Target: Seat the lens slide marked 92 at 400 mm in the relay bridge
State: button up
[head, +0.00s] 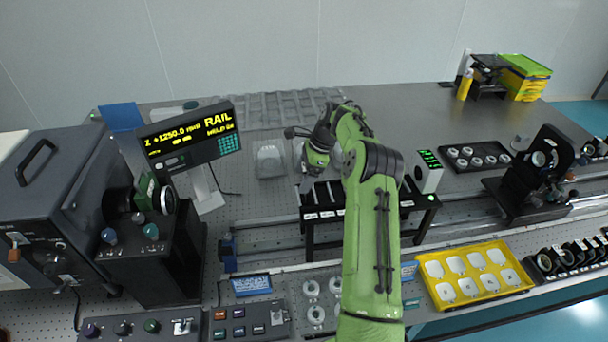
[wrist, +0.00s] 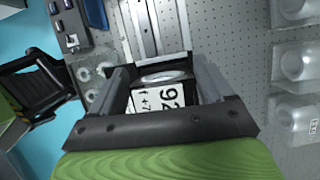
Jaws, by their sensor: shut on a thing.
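My gripper (wrist: 162,78) is shut on the lens slide (wrist: 172,98), which sits between the two fingers in the wrist view. Its white label reads 92, with smaller print beside it partly hidden. A pale round lens rim shows above the label. In the head view my gripper (head: 305,184) is at the left end of the relay bridge (head: 326,215), a dark frame on legs over the rail with several white labels along its front edge. My arm hides part of the bridge, and the slide cannot be made out there. I cannot tell the 400 mm position.
The rail display (head: 190,138) stands left of my gripper. A grey block (head: 270,160) and clear moulded trays (head: 280,108) lie behind. A white box with a green display (head: 428,171) stands at the bridge's right. A yellow tray (head: 472,274) lies front right.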

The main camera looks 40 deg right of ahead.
jog(key=shift+f, duration=0.1)
jog(key=o, duration=1.4)
jog(key=shift+r+p, duration=2.6)
jog(key=shift+p, duration=0.05)
jog(key=shift+r, duration=2.35)
